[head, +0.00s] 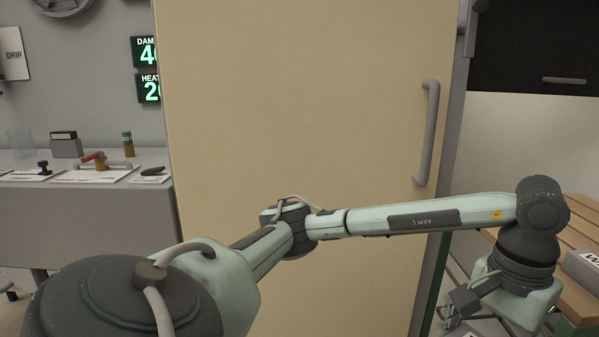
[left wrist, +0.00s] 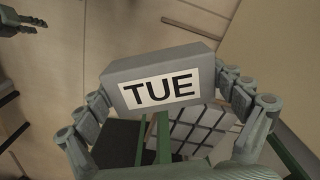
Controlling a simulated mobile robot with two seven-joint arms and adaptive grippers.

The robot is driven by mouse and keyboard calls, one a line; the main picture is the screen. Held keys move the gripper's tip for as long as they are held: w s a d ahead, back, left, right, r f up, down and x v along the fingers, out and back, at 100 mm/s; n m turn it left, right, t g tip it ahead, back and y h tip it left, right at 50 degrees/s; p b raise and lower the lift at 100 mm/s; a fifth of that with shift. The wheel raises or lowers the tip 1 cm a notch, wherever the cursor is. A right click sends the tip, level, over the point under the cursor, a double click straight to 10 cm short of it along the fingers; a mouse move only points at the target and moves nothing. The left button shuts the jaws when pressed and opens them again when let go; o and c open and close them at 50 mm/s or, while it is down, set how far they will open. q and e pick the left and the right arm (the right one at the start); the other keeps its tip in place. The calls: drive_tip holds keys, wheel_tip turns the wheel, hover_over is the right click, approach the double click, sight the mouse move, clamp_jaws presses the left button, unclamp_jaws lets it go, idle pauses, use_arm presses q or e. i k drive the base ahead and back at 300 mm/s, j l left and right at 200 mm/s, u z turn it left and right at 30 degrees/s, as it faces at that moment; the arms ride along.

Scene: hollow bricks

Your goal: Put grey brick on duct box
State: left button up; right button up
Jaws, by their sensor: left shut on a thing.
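A grey brick (left wrist: 160,75) with a white label reading TUE is in the left wrist view. My left gripper (left wrist: 165,95) is shut on it, with jointed fingers on its left and right sides. In the head view my left arm reaches across to the right and its wrist bends down at the right edge; the left gripper is only partly seen low there. I cannot pick out the duct box for certain in either view.
A slatted wooden bench (head: 577,225) at the right carries a pale block (head: 583,268) with a cut-off label. A tall beige door (head: 300,110) stands close in front. A table with small objects is at the left. A gridded panel (left wrist: 190,135) lies below the held brick.

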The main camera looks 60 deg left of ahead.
sight(144, 160)
drive_tip(key=k+j+u, duration=0.2)
drive_tip(key=j+u, duration=0.15)
drive_tip(key=k+j+u, duration=0.15)
drive_tip(key=j+u, duration=0.15)
drive_tip(key=k+j+u, duration=0.15)
drive_tip(key=j, duration=0.3)
drive_tip(key=j+u, duration=0.15)
drive_tip(key=j, duration=0.35)
drive_tip(key=k+j, duration=0.1)
drive_tip(key=j, duration=0.35)
drive_tip(key=k+j, duration=0.1)
drive_tip(key=j, duration=0.3)
drive_tip(key=k+j, duration=0.1)
drive_tip(key=j, duration=0.35)
